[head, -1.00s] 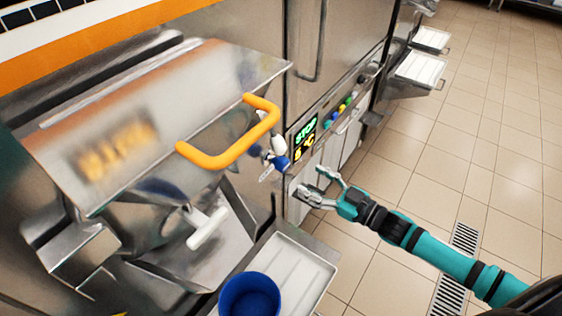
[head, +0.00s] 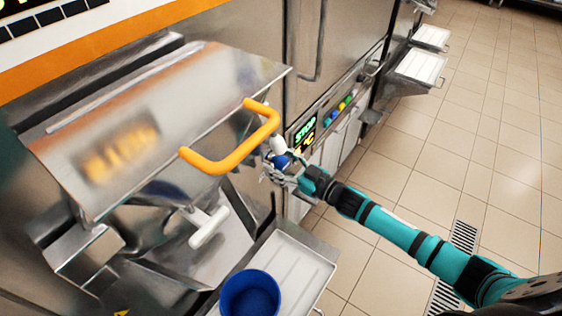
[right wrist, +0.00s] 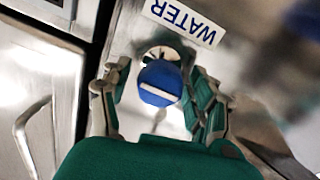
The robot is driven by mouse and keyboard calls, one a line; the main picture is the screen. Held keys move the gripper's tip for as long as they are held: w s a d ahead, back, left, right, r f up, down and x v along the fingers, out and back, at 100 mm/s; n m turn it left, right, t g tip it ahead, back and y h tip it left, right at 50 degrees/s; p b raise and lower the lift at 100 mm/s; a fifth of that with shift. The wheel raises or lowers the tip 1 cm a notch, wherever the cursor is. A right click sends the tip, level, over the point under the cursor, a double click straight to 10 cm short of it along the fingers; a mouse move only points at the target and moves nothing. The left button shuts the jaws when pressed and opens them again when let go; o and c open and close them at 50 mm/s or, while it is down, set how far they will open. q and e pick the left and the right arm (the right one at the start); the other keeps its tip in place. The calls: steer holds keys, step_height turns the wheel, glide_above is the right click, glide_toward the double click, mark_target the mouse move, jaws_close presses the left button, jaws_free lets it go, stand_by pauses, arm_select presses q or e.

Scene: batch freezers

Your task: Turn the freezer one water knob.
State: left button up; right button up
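The water knob is blue with a white bar and sits on the steel freezer front; it shows in the right wrist view (right wrist: 160,84) below a WATER label (right wrist: 186,20), and partly in the head view (head: 281,161). My right gripper (head: 276,172) is at the knob. In the right wrist view my right gripper (right wrist: 158,100) is open, with one finger on each side of the knob. Gaps show between the fingers and the knob. My left gripper is not in view.
An orange handle (head: 232,158) on the freezer lid (head: 150,120) is just left of the knob. A white handle (head: 208,228) and a tray (head: 300,262) with a blue container (head: 249,296) are below. Tiled floor (head: 440,150) is clear on the right.

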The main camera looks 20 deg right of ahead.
steer(key=c, duration=1.1)
steer(key=shift+o, duration=0.2)
steer(key=shift+n, duration=0.4)
steer(key=n+b, duration=0.1)
steer(key=n, duration=0.1)
steer(key=shift+f+n, duration=0.1)
steer(key=shift+n, duration=0.3)
steer(key=n+b, duration=0.1)
steer(key=n, duration=0.2)
steer(key=shift+n, duration=0.3)
steer(key=n+b, duration=0.2)
steer(key=n, duration=0.4)
steer(key=shift+n+y+b, duration=0.3)
steer(key=o, duration=1.2)
